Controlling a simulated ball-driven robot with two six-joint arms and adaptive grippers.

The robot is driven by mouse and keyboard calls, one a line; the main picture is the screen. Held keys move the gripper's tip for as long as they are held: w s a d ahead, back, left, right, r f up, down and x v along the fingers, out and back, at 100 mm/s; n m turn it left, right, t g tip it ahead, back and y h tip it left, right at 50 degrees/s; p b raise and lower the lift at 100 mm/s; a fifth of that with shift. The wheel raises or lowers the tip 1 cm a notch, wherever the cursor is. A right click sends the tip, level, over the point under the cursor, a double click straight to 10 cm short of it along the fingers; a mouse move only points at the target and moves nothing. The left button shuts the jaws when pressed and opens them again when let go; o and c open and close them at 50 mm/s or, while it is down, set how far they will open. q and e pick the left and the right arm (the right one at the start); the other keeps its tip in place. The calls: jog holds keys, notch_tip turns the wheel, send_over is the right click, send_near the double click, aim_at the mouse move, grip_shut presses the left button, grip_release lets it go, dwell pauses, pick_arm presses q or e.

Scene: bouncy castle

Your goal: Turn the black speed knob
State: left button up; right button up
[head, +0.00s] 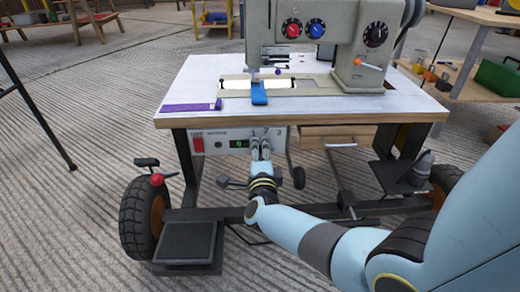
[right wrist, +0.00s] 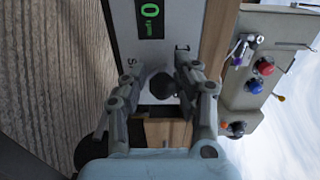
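The black speed knob (right wrist: 161,85) shows in the right wrist view on the pale control panel (right wrist: 128,30), below the green-lit display (right wrist: 150,20). My right gripper (right wrist: 162,78) is open, with one finger on each side of the knob. A gap shows between the knob and the left finger; I cannot tell whether the right finger touches it. In the head view my right gripper (head: 260,146) is at the front of the panel (head: 216,146) under the sewing table, right of the display (head: 238,144), and hides the knob. My left gripper is not in view.
The panel has a red switch (head: 198,145) at its left. A wooden drawer (head: 337,135) is to the right of my gripper. A wheel (head: 137,218) and pedal (head: 186,241) are below.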

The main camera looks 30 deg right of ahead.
jog(key=shift+o, duration=1.4)
jog(key=v, duration=1.2)
jog(key=shift+w, duration=0.1)
